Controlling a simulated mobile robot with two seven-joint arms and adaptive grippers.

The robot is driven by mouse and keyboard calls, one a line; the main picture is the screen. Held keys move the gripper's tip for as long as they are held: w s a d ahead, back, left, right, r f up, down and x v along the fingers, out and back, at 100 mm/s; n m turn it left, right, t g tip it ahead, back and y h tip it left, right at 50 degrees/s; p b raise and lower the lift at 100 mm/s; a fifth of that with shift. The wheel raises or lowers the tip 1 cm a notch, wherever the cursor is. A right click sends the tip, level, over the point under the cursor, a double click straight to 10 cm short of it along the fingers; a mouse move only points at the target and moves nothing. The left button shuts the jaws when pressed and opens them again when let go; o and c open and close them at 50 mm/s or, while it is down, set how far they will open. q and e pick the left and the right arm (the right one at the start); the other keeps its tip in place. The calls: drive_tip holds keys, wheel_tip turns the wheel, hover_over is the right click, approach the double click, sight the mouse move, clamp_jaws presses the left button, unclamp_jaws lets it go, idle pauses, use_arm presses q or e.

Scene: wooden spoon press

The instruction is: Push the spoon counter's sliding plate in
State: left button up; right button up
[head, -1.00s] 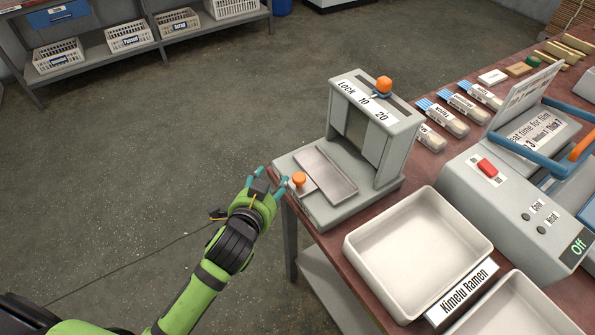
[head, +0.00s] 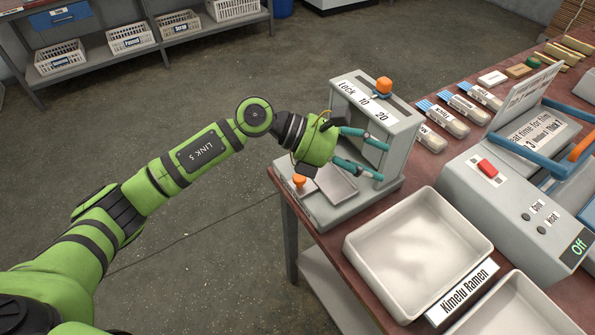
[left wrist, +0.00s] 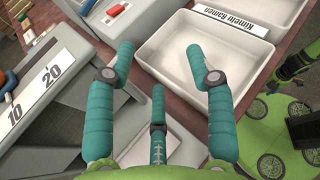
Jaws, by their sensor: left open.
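The spoon counter (head: 372,130) is a grey press on the table's left corner, with a "Lock 10 20" label and an orange knob on top. Its metal sliding plate (head: 340,186) lies on the base in front of the upright frame, partly hidden by my gripper. A second orange knob (head: 299,182) stands at the plate's outer end. My left gripper (head: 384,161) is open and empty, above the plate, its teal fingers reaching across the frame's front.
A white tray (head: 372,245) labelled Kimelu Ramen stands right of the counter. A grey machine with a red switch (head: 487,168) is further right. Labelled brushes (head: 470,107) lie behind. The floor left of the table is open.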

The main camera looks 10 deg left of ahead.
use_arm(q)
drive_tip(key=w+a+f+m+y, duration=0.35)
drive_tip(key=a+y, duration=0.25)
drive_tip(key=a, duration=0.3)
drive_tip(key=y, duration=0.4)
approach(299, 176)
wheel_tip(299, 176, down, 2)
drive_tip(key=shift+g, duration=0.4)
drive_tip(key=x, duration=0.1)
drive_tip(key=p+x, duration=0.1)
drive_tip(key=x, duration=0.1)
drive_tip(key=p+x, duration=0.1)
drive_tip(key=x, duration=0.1)
drive_tip(key=shift+w+d+f, duration=0.1)
drive_tip(key=shift+w+d, duration=0.15)
drive_tip(key=shift+d, duration=0.1)
drive_tip(key=shift+d+f, duration=0.25)
drive_tip(key=shift+f, duration=0.45)
use_arm(e)
drive_tip(key=shift+s+r, duration=0.1)
drive_tip(key=shift+r, duration=1.05)
use_arm(q)
drive_tip(key=shift+h, duration=0.3)
clamp_jaws()
